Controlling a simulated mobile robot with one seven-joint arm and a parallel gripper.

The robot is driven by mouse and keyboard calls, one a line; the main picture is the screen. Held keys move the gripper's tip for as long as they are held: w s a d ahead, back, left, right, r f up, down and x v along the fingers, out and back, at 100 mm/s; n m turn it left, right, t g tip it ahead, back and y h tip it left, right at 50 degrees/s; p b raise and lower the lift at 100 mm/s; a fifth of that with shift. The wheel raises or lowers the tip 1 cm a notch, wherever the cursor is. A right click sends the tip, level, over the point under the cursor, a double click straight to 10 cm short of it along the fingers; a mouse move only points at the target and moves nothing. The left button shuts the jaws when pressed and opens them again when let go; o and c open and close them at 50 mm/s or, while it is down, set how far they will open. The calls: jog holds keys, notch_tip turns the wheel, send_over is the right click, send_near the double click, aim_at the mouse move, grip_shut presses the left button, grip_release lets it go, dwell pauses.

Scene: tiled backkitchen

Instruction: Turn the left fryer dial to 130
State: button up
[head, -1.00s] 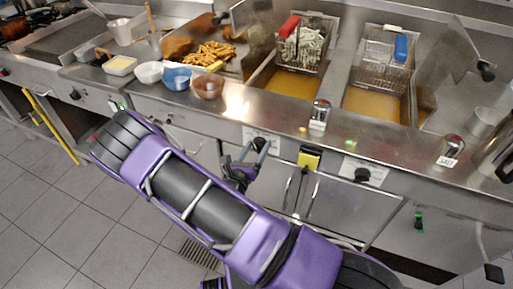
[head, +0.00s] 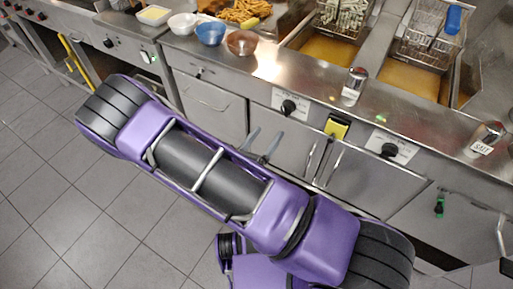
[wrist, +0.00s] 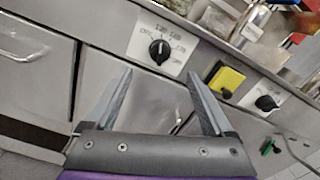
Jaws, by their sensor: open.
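The left fryer dial (head: 288,107) is a black knob on a white label plate on the counter's front panel. In the wrist view the dial (wrist: 160,51) sits above and between the fingertips, with its white mark roughly upward, near small printed numbers. I cannot tell exactly which number it marks. My gripper (wrist: 160,74) is open and empty, with its two grey fingers apart. In the head view my gripper (head: 262,142) is below and left of the dial, apart from it in the picture; my arm hides its base.
A second dial (head: 389,150) is to the right, past a yellow switch box (head: 337,127). Door handles (head: 327,163) stick out below. Fryer baskets, bowls (head: 210,34) and shakers (head: 354,86) stand on the counter above. The tiled floor on the left is open.

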jog(key=v, duration=0.5)
jog(key=shift+s+a, duration=0.15)
jog(key=shift+s, duration=0.05)
